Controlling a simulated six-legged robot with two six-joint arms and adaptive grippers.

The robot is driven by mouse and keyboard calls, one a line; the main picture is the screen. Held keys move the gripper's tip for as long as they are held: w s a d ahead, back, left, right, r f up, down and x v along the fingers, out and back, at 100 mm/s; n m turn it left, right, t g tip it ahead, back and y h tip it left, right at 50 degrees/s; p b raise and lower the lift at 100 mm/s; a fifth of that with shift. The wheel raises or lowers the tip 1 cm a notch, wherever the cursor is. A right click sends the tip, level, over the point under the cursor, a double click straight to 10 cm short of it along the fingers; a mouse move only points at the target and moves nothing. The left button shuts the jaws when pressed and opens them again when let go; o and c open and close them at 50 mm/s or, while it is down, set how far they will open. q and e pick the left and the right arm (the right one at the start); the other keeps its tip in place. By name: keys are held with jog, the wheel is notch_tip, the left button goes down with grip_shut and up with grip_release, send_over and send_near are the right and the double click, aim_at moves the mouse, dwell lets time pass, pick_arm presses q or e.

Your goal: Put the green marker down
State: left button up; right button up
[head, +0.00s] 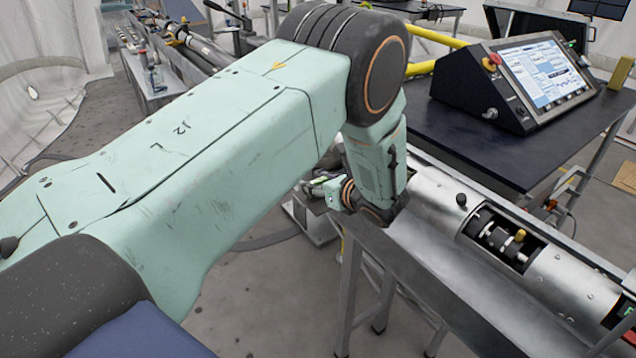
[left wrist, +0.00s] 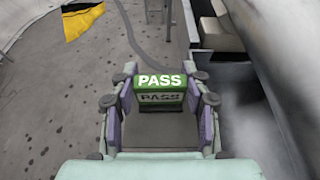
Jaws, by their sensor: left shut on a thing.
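The green marker (left wrist: 160,82) is a small block with the word PASS in white, between the fingers of my left gripper (left wrist: 160,100) in the left wrist view. The gripper is shut on it. In the head view my left gripper (head: 326,190) is small and partly hidden by my own wrist, beside the left edge of the long metal tube's bench. Only a little green shows at the fingers there. In the left wrist view grey floor lies beyond the marker, and a pale metal surface is on the right. My right gripper is not in view.
The silver tube (head: 420,215) with an open slot lies along the bench on the right. A dark table (head: 480,140) carries a control console (head: 520,80) with a screen. A yellow and black item (left wrist: 84,22) lies on the floor in the left wrist view.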

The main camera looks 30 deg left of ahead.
pick_arm(q)
jog(key=shift+f, duration=0.1)
jog(key=o, duration=0.9)
jog(key=shift+s+d, duration=0.1)
jog(key=shift+o, duration=1)
